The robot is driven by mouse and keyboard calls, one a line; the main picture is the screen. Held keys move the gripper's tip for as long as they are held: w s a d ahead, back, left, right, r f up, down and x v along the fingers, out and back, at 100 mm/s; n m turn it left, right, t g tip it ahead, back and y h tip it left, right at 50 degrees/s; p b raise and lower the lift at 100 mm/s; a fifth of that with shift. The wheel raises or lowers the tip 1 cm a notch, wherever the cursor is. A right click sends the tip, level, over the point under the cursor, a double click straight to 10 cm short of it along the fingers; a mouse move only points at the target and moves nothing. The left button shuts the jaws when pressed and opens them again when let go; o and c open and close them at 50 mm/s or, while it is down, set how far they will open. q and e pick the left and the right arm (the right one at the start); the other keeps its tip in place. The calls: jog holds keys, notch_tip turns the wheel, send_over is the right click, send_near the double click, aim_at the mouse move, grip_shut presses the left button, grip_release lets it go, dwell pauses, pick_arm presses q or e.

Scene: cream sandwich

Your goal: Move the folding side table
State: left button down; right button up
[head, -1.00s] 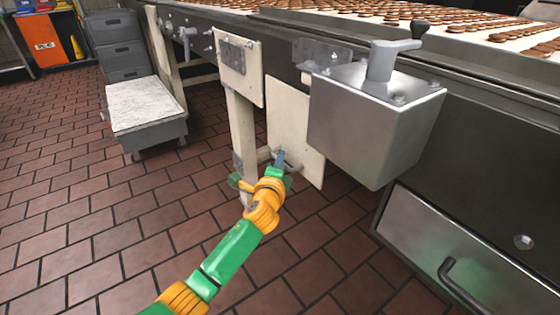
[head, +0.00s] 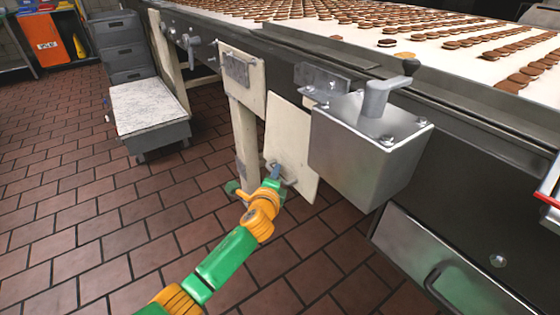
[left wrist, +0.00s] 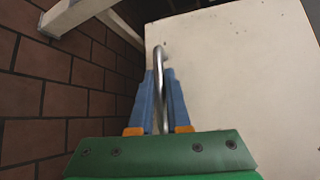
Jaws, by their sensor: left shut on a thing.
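The folding side table appears to be the cream panel (head: 291,140) hanging below the conveyor's side, left of the metal box. It has a curved metal handle (head: 287,178) near its lower part. In the left wrist view, the panel (left wrist: 240,70) fills the right side and the handle (left wrist: 158,62) runs between the blue fingers. My left gripper (head: 273,172) is shut on this handle; it also shows in the left wrist view (left wrist: 164,90). The panel's upper right part is hidden behind the box. My right gripper is out of view.
A metal box with a crank (head: 368,148) juts out right of the panel. A conveyor (head: 400,50) carries rows of brown cookies above. A grey wheeled cart (head: 148,105) stands at left. The brick floor (head: 90,215) in front is clear.

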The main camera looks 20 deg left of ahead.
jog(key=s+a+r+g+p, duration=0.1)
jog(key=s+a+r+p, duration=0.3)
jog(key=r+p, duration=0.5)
pick_arm(q)
jog(key=s+a+r+m+g+y+p, duration=0.2)
jog(key=s+r+g+p, duration=0.1)
jog(key=r+p, duration=0.4)
jog(key=s+a+r+m+g+y+p, duration=0.2)
jog(key=s+a+r+m+g+p, duration=0.1)
jog(key=r+p, duration=0.5)
jog(key=s+a+r+m+g+y+p, duration=0.2)
jog(key=s+r+g+p, duration=0.1)
jog(key=r+g+p, duration=0.2)
notch_tip(320, 180, up, 3)
jog(key=p, duration=0.4)
jog(key=shift+s+a+p, duration=0.25)
jog(key=shift+s+p, duration=0.1)
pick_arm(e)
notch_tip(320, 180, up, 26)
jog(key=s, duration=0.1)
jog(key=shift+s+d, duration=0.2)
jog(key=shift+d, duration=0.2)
